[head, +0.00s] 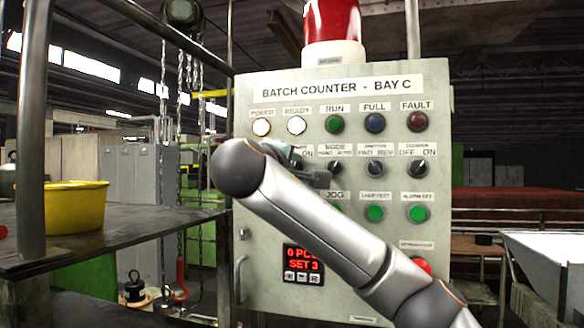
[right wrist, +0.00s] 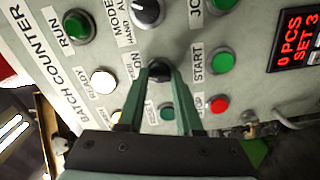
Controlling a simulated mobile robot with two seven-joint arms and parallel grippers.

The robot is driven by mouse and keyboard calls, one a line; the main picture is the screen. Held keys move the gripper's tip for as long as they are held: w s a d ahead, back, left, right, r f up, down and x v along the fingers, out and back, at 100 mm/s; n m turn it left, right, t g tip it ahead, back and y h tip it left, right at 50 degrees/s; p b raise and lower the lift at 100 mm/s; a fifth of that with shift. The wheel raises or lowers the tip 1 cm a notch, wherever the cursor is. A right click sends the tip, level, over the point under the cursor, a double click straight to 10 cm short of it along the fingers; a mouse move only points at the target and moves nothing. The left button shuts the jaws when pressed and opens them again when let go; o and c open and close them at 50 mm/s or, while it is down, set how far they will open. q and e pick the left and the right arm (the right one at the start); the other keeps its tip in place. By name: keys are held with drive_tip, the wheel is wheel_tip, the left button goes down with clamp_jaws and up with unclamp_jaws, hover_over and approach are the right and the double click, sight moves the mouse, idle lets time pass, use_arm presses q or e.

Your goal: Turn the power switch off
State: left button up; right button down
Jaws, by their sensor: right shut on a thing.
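The grey control panel (head: 350,240) is marked BATCH COUNTER - BAY C. Its power switch shows in the right wrist view as a black knob (right wrist: 158,73) beside an ON label. My right gripper (right wrist: 162,76) is shut on this knob, with a green finger on each side. The knob's exact pointing angle is hard to tell. In the head view my right arm hides the switch, and only part of the right gripper (head: 282,152) shows against the panel. The POWER lamp (head: 261,127) above looks bright white. My left gripper is not in view.
Nearby are the READY lamp (head: 296,125), the MODE knob (right wrist: 148,10), the green START button (right wrist: 222,60) and a red button (right wrist: 219,104). The red display (head: 303,259) reads 0 PCS, SET 3. A yellow bowl (head: 76,205) stands on a shelf at left.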

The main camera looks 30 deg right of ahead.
drive_tip(key=n+p, duration=0.1)
drive_tip(key=n, duration=0.3)
drive_tip(key=shift+n, duration=0.3)
drive_tip(key=shift+n+p, duration=0.7)
drive_tip(key=shift+n, duration=1.5)
drive_tip(key=c, duration=0.6)
unclamp_jaws()
drive_tip(key=shift+o, duration=0.2)
